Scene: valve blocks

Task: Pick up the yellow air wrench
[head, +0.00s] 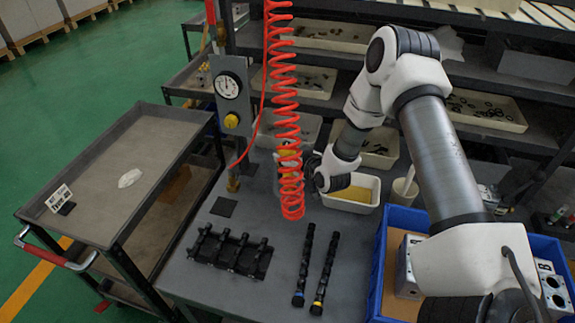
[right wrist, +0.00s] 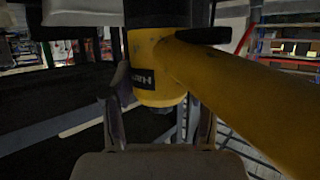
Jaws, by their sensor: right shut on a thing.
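The yellow air wrench (right wrist: 240,95) fills much of the right wrist view, with its handle running to the lower right and a black label on its body. My right gripper (right wrist: 160,125) has one finger on each side of the wrench body and is shut on it. In the head view, my right gripper (head: 313,172) is beside the lower part of the red coiled hose (head: 284,95). The coil hides most of the wrench there; small yellow parts (head: 288,153) show behind it. My left gripper is not in view.
The grey workbench (head: 218,280) holds a black rack (head: 230,252) and two dark rods (head: 323,272). A blue crate (head: 378,262) with metal blocks stands at the right. A pressure gauge (head: 228,85) stands behind; a grey cart (head: 150,165) is at the left.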

